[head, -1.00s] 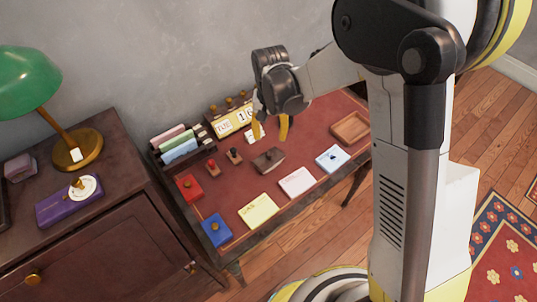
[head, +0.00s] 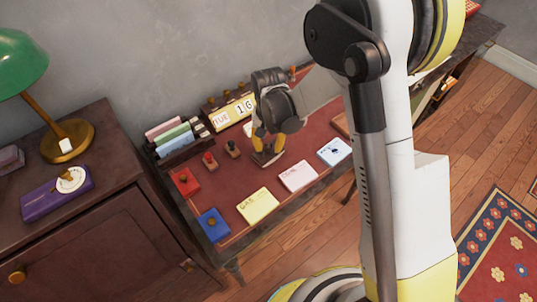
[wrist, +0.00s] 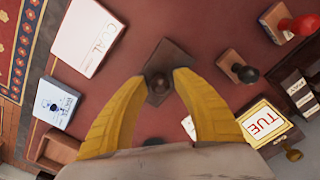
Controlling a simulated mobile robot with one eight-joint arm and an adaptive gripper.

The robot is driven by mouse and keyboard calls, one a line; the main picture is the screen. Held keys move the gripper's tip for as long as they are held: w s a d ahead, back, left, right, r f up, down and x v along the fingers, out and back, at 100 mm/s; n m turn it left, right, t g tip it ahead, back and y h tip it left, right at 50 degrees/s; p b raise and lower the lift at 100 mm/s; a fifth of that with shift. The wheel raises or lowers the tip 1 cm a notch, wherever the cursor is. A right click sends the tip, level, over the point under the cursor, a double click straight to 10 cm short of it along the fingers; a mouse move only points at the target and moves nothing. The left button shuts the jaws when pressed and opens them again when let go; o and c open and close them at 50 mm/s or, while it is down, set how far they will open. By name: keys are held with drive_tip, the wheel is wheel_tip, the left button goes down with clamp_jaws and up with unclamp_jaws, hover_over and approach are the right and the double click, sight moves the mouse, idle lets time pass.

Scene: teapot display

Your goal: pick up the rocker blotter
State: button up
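The rocker blotter is a dark brown block with a round knob on top. In the head view the blotter (head: 266,159) lies on the red desk top, partly hidden by my gripper (head: 268,144), which points down right over it. In the wrist view the blotter (wrist: 170,56) is at the middle, with its knob between the yellow fingertips of my gripper (wrist: 160,80). The fingers are apart, one on each side of the knob, with a gap visible. I cannot tell how far the tips are above the block.
Stamps with knobs (head: 232,148) stand left of the blotter. A yellow pad (head: 257,206), a pink pad (head: 298,176) and a white-blue pad (head: 334,152) lie along the front. The calendar block (head: 232,113) stands behind. A brown tray (wrist: 57,150) is to the other side.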

clamp_jaws()
